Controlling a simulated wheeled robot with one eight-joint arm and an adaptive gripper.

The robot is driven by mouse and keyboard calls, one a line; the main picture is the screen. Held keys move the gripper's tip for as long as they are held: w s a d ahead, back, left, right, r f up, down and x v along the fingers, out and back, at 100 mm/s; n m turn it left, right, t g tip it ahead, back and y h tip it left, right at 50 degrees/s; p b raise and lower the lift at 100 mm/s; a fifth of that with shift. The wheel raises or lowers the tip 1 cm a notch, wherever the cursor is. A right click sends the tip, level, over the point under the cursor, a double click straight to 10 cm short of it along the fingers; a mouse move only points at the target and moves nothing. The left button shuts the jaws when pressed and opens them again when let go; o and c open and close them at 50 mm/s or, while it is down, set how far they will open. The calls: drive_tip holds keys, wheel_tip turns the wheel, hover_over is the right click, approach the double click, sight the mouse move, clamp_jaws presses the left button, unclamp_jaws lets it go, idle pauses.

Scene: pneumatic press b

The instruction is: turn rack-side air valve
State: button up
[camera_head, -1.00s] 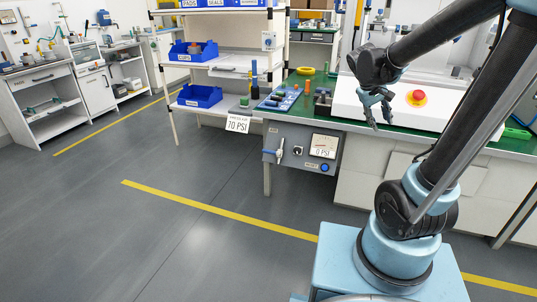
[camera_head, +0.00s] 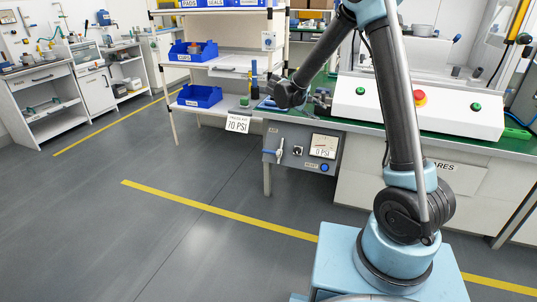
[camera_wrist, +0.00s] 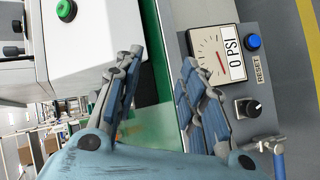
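The panel's gauge (camera_head: 323,145) reads 0 PSI in both views. A hanging sign (camera_head: 237,124) reads 70 PSI. My gripper shows in the wrist view (camera_wrist: 160,70) with its fingers apart and nothing between them. It is above the bench edge and clear of the valve. In the head view its fingers are not clear.
A black knob (camera_wrist: 248,107) and a blue button (camera_head: 324,168) are on the same panel. The white press console (camera_head: 380,108) stands on the green bench. A rack with blue bins (camera_head: 199,96) stands left of it. The floor before the panel is clear.

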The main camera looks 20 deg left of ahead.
drive_tip(key=a+f+n+t, duration=0.1)
drive_tip(key=a+f, duration=0.2)
drive_tip(key=a, duration=0.2)
drive_tip(key=a+f+t, duration=0.1)
drive_tip(key=a+f, duration=0.2)
drive_tip(key=a, duration=0.3)
drive_tip(key=s+a+f+n+t, duration=0.2)
drive_tip(key=s+a+f+t, duration=0.3)
drive_tip(key=a+f, duration=0.9)
drive_tip(key=t, duration=0.2)
approach(268, 152)
drive_tip(key=shift+n, duration=0.3)
drive_tip(key=x, duration=1.1)
drive_tip(key=shift+w+a+f, duration=0.15)
drive_tip(key=shift+a+f, duration=0.1)
drive_tip(key=shift+a, duration=0.15)
clamp_jaws()
